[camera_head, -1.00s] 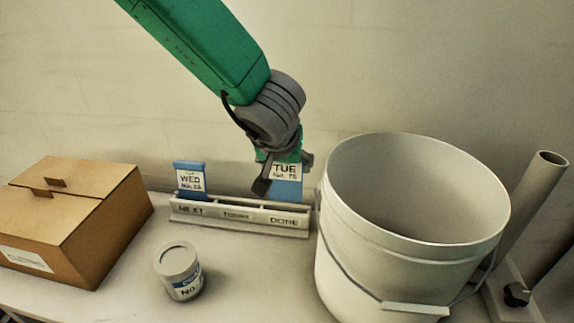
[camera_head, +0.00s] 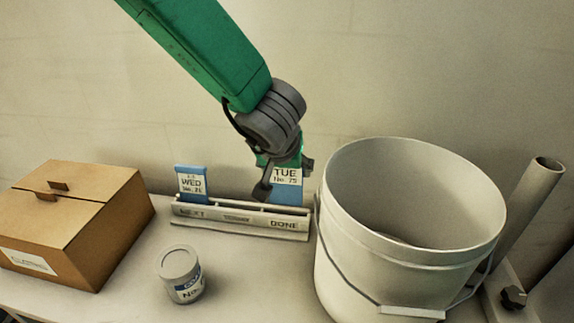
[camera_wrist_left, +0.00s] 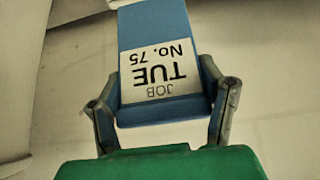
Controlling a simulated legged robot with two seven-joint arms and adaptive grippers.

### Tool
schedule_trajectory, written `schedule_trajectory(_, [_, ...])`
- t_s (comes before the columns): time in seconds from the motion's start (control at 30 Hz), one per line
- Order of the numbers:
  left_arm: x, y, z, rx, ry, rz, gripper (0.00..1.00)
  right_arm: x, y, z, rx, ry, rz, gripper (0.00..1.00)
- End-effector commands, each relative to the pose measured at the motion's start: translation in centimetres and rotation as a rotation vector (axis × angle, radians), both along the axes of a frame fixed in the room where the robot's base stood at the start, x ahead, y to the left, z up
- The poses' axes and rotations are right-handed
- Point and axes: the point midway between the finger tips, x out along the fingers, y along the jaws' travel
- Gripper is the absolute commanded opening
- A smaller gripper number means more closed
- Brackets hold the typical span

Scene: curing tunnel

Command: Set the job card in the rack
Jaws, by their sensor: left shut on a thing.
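A blue job card (camera_head: 287,185) with a white label reading TUE No. 75 stands upright at the right end of the rack (camera_head: 240,220), over the part marked DONE. I cannot tell whether its lower edge is fully seated in the slot. My left gripper (camera_head: 284,175) is shut on this card near its top. The card also shows between the fingers in the left wrist view (camera_wrist_left: 155,60). A second blue card reading WED (camera_head: 192,183) stands in the rack's left end, marked NEXT. The middle part of the rack is empty. My right gripper is not in view.
A large white bucket (camera_head: 410,200) stands close to the rack's right end. A cardboard box (camera_head: 75,220) sits at the left, and a small labelled can (camera_head: 182,275) stands in front of the rack. A grey pipe (camera_head: 530,205) rises at the right. A wall is behind.

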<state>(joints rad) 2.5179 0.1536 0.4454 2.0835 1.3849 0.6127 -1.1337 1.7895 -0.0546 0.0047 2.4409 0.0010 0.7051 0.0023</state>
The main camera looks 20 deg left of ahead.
Motion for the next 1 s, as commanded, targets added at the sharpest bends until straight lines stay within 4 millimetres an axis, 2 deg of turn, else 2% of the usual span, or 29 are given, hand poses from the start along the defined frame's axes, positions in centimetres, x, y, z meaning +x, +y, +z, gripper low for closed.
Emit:
schedule_trajectory(0.57, [0.0, 0.0, -0.2, -0.001, 0.001, 0.001, 0.29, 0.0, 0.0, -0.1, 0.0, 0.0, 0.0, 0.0])
schedule_trajectory(1.0, [0.0, 0.0, -2.4, 0.0, 0.001, 0.001, 0.29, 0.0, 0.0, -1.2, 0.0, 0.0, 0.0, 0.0])
